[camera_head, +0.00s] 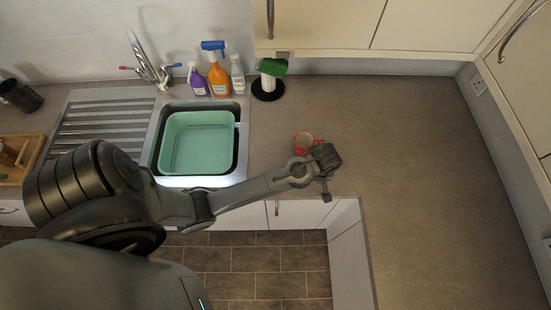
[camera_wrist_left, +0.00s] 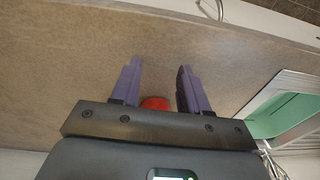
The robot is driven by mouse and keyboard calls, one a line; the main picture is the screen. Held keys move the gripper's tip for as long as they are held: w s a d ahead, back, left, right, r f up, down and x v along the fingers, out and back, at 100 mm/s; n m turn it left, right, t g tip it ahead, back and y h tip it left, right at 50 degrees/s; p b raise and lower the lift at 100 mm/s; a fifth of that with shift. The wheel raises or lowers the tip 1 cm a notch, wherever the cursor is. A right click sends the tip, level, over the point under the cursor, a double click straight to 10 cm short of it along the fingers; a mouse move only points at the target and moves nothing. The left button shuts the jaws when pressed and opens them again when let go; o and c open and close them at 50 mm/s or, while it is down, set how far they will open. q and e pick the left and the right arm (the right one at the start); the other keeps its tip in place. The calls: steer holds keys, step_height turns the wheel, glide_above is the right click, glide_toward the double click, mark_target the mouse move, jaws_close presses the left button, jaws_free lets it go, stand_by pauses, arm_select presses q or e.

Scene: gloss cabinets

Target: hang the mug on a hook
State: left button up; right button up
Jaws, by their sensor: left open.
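A small red mug (camera_head: 301,144) stands on the brown worktop, right of the sink, partly hidden behind my left gripper (camera_head: 326,165). In the left wrist view only a red patch of the mug (camera_wrist_left: 156,103) shows, low between the two purple fingers. My left gripper (camera_wrist_left: 159,76) is open, with its fingers spread and nothing visibly held between them. Whether the fingers touch the mug cannot be told. No hook can be made out in either view. My right gripper is not in view.
A sink with a green basin (camera_head: 198,144) lies left of the mug. Several bottles, including an orange spray bottle (camera_head: 218,77), and a black round stand (camera_head: 267,89) are at the back. Cabinets (camera_head: 415,25) overhang behind. The worktop (camera_head: 420,160) is clear on the right.

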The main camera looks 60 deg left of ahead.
arm_select(q)
steer(key=s+d+r+m+t, duration=0.1)
steer(key=s+r+m, duration=0.3)
steer(key=s+m, duration=0.3)
steer(key=s+d+r+m+t+h, duration=0.1)
steer(key=s+d+r+m+t, duration=0.1)
steer(key=s+r+m, duration=0.2)
steer(key=s+m, duration=0.3)
steer(key=s, duration=0.2)
steer(key=shift+r+h, duration=0.3)
steer(key=shift+r, duration=0.05)
stand_by(0.3)
